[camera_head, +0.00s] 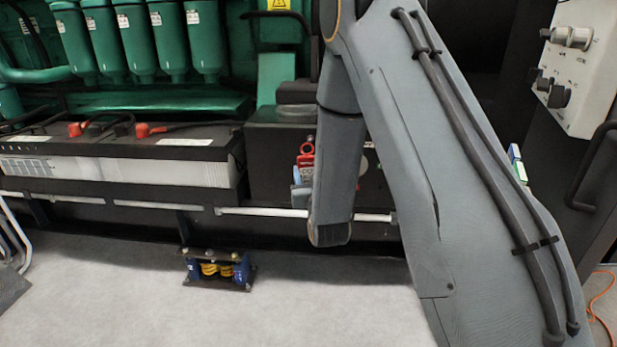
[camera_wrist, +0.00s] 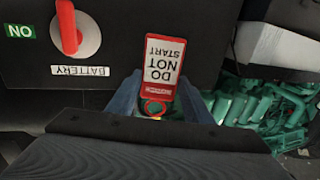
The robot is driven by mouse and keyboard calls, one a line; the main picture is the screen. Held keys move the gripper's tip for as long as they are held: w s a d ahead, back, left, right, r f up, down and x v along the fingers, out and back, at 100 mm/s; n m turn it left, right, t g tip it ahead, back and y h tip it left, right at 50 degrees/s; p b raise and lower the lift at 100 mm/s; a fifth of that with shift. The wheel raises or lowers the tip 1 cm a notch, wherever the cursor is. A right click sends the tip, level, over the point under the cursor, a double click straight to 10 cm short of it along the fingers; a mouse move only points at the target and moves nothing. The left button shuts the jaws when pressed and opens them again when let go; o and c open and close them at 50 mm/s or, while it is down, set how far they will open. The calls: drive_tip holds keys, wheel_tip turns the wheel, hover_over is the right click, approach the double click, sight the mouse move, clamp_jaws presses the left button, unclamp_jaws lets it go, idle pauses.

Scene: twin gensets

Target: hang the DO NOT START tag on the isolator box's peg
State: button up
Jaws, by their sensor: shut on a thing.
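The DO NOT START tag (camera_wrist: 163,65) is a red-framed white card, upside down in the wrist view. My gripper (camera_wrist: 157,92) has its two blue-grey fingers at either side of the tag's red holed end and is shut on it. The black isolator box (camera_wrist: 100,95) fills the upper left of that view, with a red rotary handle (camera_wrist: 69,28) and a BATTERY label (camera_wrist: 80,70). In the head view the tag (camera_head: 306,157) shows in front of the isolator box (camera_head: 262,165), partly behind my arm. I cannot make out the peg.
A battery (camera_head: 120,165) with red terminal caps stands left of the box. A pale rail (camera_head: 265,212) runs below it. A small blue and yellow part (camera_head: 218,270) sits on the floor. The grey control panel (camera_head: 580,75) is at the right.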

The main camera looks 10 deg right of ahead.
drive_tip(key=shift+w+d+f+b, duration=0.1)
drive_tip(key=shift+w+d+b, duration=0.35)
drive_tip(key=shift+w, duration=0.8)
drive_tip(key=shift+w+d+f+b, duration=0.15)
drive_tip(key=shift+w+d+b, duration=0.35)
drive_tip(key=shift+w, duration=0.7)
drive_tip(key=shift+w+d+f+b, duration=0.1)
drive_tip(key=shift+w+d+b, duration=0.15)
drive_tip(key=shift+w+b, duration=0.7)
drive_tip(key=shift+w+d+f, duration=0.1)
drive_tip(key=shift+w+f, duration=0.15)
drive_tip(key=shift+w, duration=0.2)
drive_tip(key=shift+w+d+f, duration=0.1)
drive_tip(key=shift+w+f, duration=0.1)
drive_tip(key=shift+w, duration=0.2)
drive_tip(key=o, duration=1.1)
